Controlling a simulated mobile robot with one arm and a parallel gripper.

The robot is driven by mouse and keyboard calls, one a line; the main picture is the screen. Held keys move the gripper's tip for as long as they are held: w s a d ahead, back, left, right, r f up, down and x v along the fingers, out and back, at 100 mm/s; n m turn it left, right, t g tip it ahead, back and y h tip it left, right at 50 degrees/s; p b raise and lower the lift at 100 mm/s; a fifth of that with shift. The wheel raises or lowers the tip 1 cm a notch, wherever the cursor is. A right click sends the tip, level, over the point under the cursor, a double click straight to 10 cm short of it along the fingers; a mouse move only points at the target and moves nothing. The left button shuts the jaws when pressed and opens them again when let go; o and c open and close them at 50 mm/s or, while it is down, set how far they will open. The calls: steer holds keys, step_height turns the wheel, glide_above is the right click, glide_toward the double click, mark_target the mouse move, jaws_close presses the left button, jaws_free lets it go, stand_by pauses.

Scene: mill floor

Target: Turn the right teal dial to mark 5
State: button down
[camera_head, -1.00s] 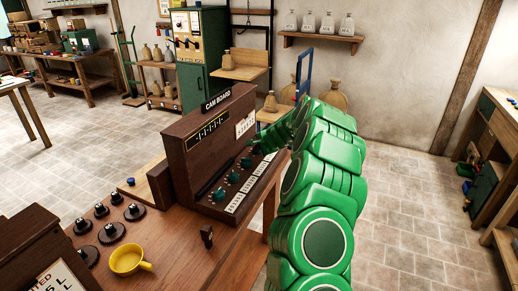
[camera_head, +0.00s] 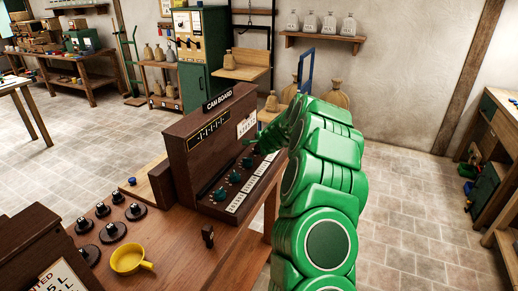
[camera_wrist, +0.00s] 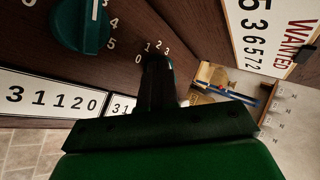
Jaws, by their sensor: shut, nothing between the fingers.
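The cam board (camera_head: 212,140) is a dark wooden panel on the bench with a row of teal dials on its sloped front. A left (camera_head: 218,194), a middle (camera_head: 233,177) and a further teal dial (camera_head: 247,162) show in the head view. My gripper (camera_wrist: 157,65) is shut and empty, its fingers pointing at the board beside printed marks 0 to 3. The dial belonging to those marks is hidden behind the fingers, so contact and its setting cannot be told. A neighbouring teal dial (camera_wrist: 82,25) is left of the fingers in the wrist view, with marks 3, 4 and 5 beside it.
White number strips (camera_wrist: 50,98) run below the dials. A WANTED card (camera_wrist: 273,35) is at the wrist view's upper right. A yellow cup (camera_head: 127,259), several black knobs (camera_head: 113,232) and a small dark block (camera_head: 208,235) stand on the bench (camera_head: 175,250).

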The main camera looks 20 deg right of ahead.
steer(key=shift+w+a, duration=0.3)
steer(key=shift+a, duration=0.3)
stand_by(0.3)
steer(key=shift+w+a, duration=0.65)
steer(key=shift+w, duration=0.3)
steer(key=shift+d, duration=0.1)
stand_by(1.1)
